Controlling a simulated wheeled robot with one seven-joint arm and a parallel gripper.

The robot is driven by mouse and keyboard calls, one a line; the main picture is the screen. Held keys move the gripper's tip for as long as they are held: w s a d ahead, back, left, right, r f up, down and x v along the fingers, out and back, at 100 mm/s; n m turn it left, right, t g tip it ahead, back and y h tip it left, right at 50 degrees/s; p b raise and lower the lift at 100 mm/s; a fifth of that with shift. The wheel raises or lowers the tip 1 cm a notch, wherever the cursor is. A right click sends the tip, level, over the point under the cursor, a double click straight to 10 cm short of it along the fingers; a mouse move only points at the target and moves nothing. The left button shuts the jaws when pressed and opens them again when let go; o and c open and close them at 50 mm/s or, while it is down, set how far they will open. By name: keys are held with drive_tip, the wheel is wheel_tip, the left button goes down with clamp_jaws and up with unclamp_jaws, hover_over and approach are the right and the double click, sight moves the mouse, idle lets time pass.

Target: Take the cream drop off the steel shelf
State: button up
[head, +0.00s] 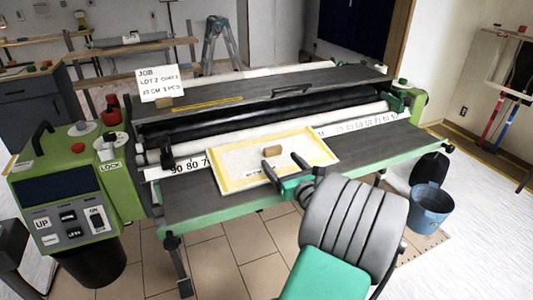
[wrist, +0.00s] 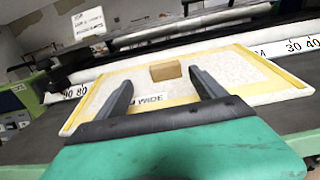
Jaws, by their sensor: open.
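The cream drop (head: 240,168) is a flat pale sheet with yellow borders, lying on the grey steel shelf (head: 215,207) at the front of the green pasting machine. A small tan block (head: 272,151) rests on the drop. My gripper (head: 282,165) is open over the drop's near side, with its fingers pointing toward the block. In the wrist view the drop (wrist: 222,62) spreads beneath and beyond the fingers. The block (wrist: 165,71) sits just ahead, between the fingertip lines. Nothing is between the fingers. Part of the drop's near edge is hidden by my gripper.
Dark and white rollers (head: 270,103) and a number scale (head: 365,127) run behind the shelf. A green control box (head: 65,185) stands left, with a job card (head: 157,82) above the machine. A blue bucket (head: 430,205) stands on the floor right. The shelf's right part is bare.

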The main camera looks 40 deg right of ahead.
sight(273, 147)
drive_tip(key=x, duration=0.4)
drive_tip(key=d+x, duration=0.1)
drive_tip(key=x, duration=0.1)
drive_tip(key=shift+s+r+b, duration=0.15)
drive_tip(key=shift+r+b, duration=0.1)
drive_tip(key=shift+b, duration=0.1)
drive_tip(key=shift+c, duration=0.4)
drive_tip(key=c, duration=1.5)
